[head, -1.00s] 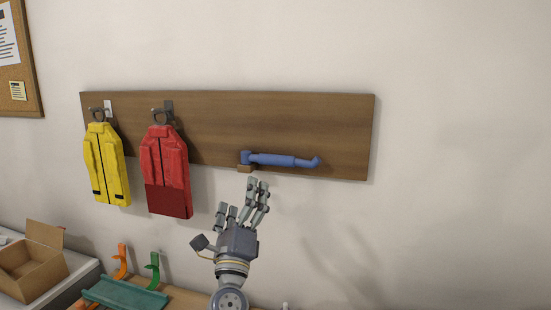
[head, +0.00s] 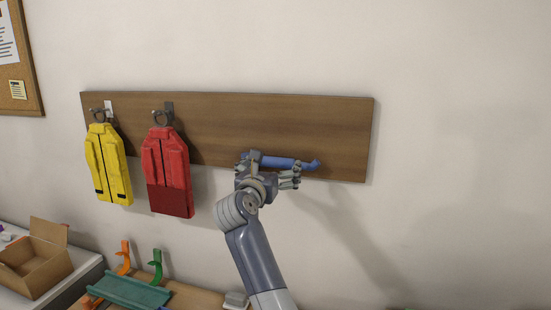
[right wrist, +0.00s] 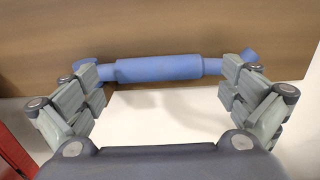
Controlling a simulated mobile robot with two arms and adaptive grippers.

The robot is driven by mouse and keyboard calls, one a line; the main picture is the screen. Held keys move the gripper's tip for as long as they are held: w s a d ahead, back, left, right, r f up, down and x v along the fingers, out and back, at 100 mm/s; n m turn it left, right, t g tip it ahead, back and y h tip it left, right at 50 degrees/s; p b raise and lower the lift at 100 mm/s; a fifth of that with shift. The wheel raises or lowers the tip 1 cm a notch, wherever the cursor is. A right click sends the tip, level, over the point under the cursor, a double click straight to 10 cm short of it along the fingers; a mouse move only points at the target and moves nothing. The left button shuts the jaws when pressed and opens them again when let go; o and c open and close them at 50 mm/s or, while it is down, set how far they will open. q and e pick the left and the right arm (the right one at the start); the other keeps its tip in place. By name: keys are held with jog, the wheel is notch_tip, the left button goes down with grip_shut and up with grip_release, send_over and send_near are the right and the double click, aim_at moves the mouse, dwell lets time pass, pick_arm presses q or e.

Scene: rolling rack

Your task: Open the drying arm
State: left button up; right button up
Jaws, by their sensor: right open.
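The blue drying arm (head: 284,162) lies flat along the lower right part of the wooden wall board, its free end bent up at the right. It also shows in the right wrist view (right wrist: 158,69), spanning most of the gap between my fingers. My right gripper (head: 270,179) is just below and in front of the arm. In the right wrist view my right gripper (right wrist: 162,88) is open, one finger set near each end of the arm. Whether the fingers touch it I cannot tell. The arm's left mount is partly hidden behind my gripper. My left gripper is not in view.
A red jacket (head: 167,170) and a yellow jacket (head: 108,165) hang from hooks on the wooden board (head: 230,120), left of my gripper. Below are a cardboard box (head: 40,268), a green tray (head: 130,291) and orange and green hooks. The wall at right is clear.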

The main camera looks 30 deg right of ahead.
aim_at(279, 162)
jog(key=shift+p+x, duration=0.3)
jog(key=shift+x, duration=1.1)
